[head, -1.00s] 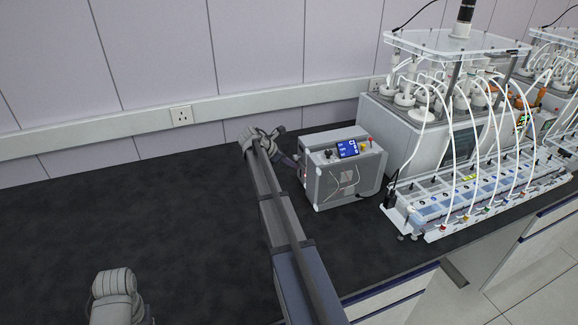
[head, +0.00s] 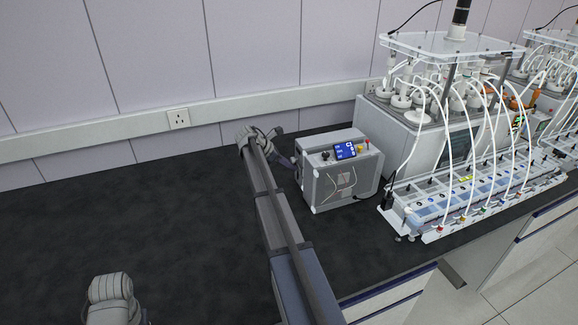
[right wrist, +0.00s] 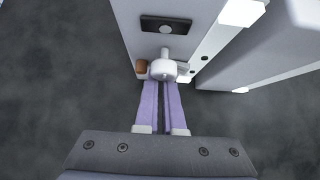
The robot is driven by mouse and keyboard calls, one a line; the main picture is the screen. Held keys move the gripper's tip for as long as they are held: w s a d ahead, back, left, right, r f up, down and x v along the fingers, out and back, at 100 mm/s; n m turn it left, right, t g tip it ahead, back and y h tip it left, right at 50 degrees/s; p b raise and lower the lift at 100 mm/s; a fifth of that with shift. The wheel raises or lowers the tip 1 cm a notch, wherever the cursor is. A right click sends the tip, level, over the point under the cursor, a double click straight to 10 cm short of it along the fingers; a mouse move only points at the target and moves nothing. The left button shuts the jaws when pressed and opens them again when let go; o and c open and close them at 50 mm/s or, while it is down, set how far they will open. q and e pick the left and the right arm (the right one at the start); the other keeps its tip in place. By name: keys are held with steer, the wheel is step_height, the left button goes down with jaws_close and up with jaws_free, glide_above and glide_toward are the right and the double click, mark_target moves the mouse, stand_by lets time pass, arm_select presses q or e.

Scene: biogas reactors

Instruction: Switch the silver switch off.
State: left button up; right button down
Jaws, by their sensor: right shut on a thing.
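The grey control box (head: 340,185) stands on the dark bench, left of the reactor unit. My right gripper (head: 292,161) reaches its left side in the head view. In the right wrist view, a pale silver knob (right wrist: 163,68) sticks out from the box's side panel (right wrist: 140,42); it looks like the silver switch. The purple fingers of my right gripper (right wrist: 163,82) are close together with their tips at this knob, and they are shut on it. The knob's exact position is hard to tell. My left gripper is out of view; only my left arm shows at lower left.
A brown piece (right wrist: 141,67) sits beside the knob, and a black plate with a round grey centre (right wrist: 166,25) is above it. The box's blue screen (head: 345,151) is lit. The reactor unit with white tubes (head: 455,120) stands right. The left bench is clear.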

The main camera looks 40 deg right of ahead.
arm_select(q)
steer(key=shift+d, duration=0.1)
arm_select(e)
steer(key=shift+s, duration=0.75)
steer(key=shift+s+r, duration=0.1)
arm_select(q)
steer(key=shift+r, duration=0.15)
arm_select(e)
steer(key=shift+r, duration=0.1)
arm_select(q)
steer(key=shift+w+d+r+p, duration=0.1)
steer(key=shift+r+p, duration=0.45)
steer(key=shift+p, duration=0.1)
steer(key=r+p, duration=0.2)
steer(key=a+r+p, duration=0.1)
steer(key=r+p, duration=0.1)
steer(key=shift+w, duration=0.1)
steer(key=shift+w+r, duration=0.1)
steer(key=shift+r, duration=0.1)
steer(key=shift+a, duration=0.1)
arm_select(e)
steer(key=v, duration=0.8)
steer(key=shift+w+a+f, duration=0.2)
steer(key=shift+w, duration=0.2)
